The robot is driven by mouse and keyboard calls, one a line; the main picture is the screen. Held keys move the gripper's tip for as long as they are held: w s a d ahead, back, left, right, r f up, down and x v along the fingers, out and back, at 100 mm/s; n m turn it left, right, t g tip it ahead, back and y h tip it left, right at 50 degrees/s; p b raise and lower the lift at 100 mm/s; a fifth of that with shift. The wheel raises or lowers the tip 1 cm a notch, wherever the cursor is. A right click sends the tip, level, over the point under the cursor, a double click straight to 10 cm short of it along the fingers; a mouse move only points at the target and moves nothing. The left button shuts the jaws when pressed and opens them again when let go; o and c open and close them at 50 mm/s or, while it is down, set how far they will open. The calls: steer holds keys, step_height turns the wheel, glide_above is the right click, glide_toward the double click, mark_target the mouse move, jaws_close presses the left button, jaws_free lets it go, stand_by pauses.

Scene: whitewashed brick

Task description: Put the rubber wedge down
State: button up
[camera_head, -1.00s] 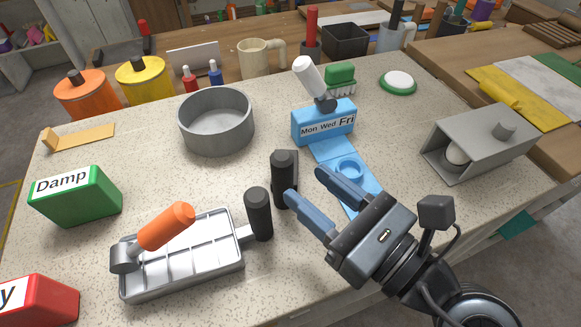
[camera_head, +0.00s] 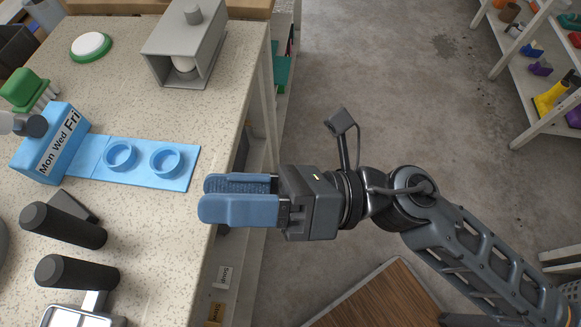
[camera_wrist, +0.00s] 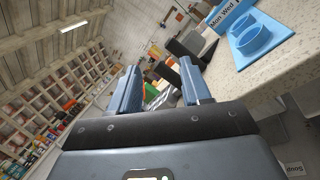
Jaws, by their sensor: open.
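My gripper (camera_head: 205,198) is open and empty, with two blue fingers, at the right edge of the worktop. The fingers also show in the wrist view (camera_wrist: 158,82) with nothing between them. A dark grey wedge-shaped piece (camera_head: 77,205), which looks like the rubber wedge, rests on the worktop to the left of my gripper. A black upright cylinder (camera_head: 62,226) stands in front of it and hides part of it. I cannot tell whether the two are joined. The gripper is clear of both.
The speckled worktop (camera_head: 150,235) holds a blue pill-box-like board (camera_head: 183,180) with two rings, a second black handle (camera_head: 75,284), a grey housing (camera_head: 205,50) and a green-rimmed white disc (camera_head: 91,46). Open floor (camera_head: 370,100) lies right, with shelves (camera_head: 520,128) beyond.

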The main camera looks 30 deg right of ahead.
steer(key=s+d+f+n+t+h, duration=0.2)
steer(key=s+d+n+h, duration=0.6)
steer(key=n, duration=0.9)
steer(key=s+d+f+n+t+h, duration=0.3)
steer(key=s+d+n+h, duration=0.5)
steer(key=n, duration=0.9)
steer(key=shift+d+f+h, duration=0.6)
steer(key=shift+d+h, duration=0.3)
steer(key=shift+d, duration=0.05)
steer(key=shift+s+f+m, duration=0.2)
steer(key=shift+s+m, duration=0.25)
steer(key=shift+m, duration=0.15)
steer(key=shift+c, duration=0.2)
